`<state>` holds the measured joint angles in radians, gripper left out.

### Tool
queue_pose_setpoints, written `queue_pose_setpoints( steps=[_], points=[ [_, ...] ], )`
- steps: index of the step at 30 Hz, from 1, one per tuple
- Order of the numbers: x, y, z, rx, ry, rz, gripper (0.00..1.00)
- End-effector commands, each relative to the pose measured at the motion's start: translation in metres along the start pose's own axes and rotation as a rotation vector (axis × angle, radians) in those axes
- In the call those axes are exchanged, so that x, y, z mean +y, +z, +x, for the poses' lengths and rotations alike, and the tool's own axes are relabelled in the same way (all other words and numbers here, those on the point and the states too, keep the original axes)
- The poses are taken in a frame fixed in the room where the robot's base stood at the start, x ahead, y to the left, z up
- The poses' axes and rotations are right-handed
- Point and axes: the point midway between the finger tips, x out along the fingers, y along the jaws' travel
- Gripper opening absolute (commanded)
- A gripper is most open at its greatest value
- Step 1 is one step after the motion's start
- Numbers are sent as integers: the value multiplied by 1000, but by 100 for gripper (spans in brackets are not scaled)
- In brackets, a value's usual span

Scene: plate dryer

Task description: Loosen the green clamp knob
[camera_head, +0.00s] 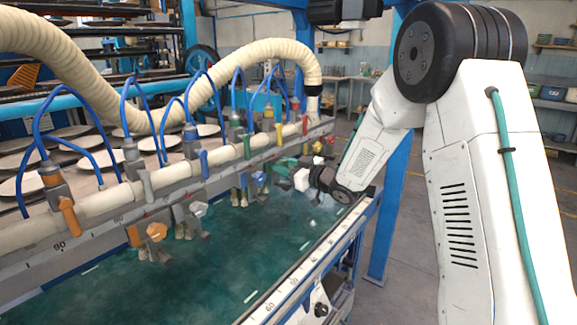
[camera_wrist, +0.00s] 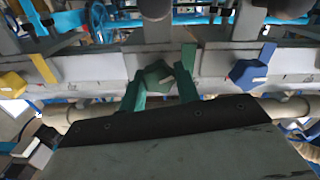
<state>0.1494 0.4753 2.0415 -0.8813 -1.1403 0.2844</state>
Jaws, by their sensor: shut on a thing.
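The green clamp knob (camera_wrist: 156,74) is in the middle of the wrist view, at the lower edge of the grey bar. My gripper (camera_wrist: 162,84) has its two teal fingers on either side of the knob and is shut on it. In the head view my gripper (camera_head: 285,166) reaches the far part of the clamp row from the right. The green knob cannot be made out there, as the gripper and its wrist cover that spot.
A blue knob (camera_wrist: 248,73) and a yellow knob (camera_wrist: 12,85) flank the green one. Orange (camera_head: 156,232) and pale grey (camera_head: 198,209) knobs are nearer in the head view. Blue hoses (camera_head: 138,88) arch above the pipe. The teal bed (camera_head: 225,250) below is open.

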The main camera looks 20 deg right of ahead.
Motion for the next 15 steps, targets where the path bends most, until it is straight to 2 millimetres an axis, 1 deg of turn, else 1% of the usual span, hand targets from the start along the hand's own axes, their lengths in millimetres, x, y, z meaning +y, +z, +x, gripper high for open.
queue_pose_setpoints(
  steps=[15],
  points=[
    [-1,-1,2,2,-1,-490,9]
  ],
)
